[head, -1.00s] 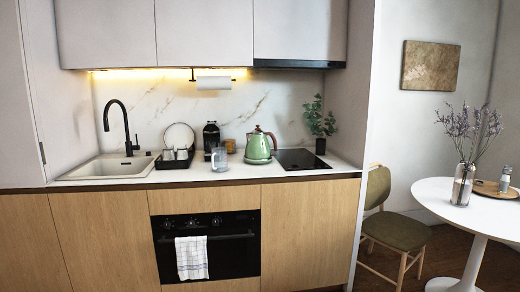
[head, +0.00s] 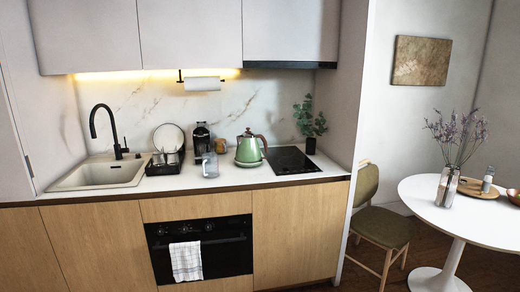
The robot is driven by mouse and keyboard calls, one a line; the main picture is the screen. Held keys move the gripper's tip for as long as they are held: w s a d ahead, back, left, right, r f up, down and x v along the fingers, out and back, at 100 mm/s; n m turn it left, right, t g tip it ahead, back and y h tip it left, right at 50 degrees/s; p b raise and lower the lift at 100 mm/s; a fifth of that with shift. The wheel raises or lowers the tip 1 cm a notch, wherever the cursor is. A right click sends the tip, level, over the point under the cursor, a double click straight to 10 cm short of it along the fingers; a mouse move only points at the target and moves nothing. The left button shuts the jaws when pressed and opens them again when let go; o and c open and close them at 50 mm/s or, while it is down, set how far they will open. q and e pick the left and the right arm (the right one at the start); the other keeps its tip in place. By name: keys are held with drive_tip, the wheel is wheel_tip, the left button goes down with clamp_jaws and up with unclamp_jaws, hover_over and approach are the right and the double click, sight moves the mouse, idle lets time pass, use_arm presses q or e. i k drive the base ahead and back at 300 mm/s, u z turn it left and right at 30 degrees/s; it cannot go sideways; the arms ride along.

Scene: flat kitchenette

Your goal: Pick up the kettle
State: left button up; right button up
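The kettle (head: 249,149) is green with a brown handle on its right side. It stands upright on its base on the white countertop (head: 215,179), between a glass jug (head: 210,166) on its left and the black cooktop (head: 291,160) on its right. Neither of my grippers shows in the head view.
A sink with a black tap (head: 105,132), a black dish rack (head: 165,167) and a coffee machine (head: 202,139) are left of the kettle. A plant (head: 310,123) stands behind the cooktop. Upper cabinets (head: 190,36) hang above. A chair (head: 376,222) and round table (head: 418,191) are at right.

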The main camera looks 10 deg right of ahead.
sight(248, 151)
drive_tip(key=z, duration=0.4)
drive_tip(key=i, duration=3.15)
drive_tip(key=u, duration=0.5)
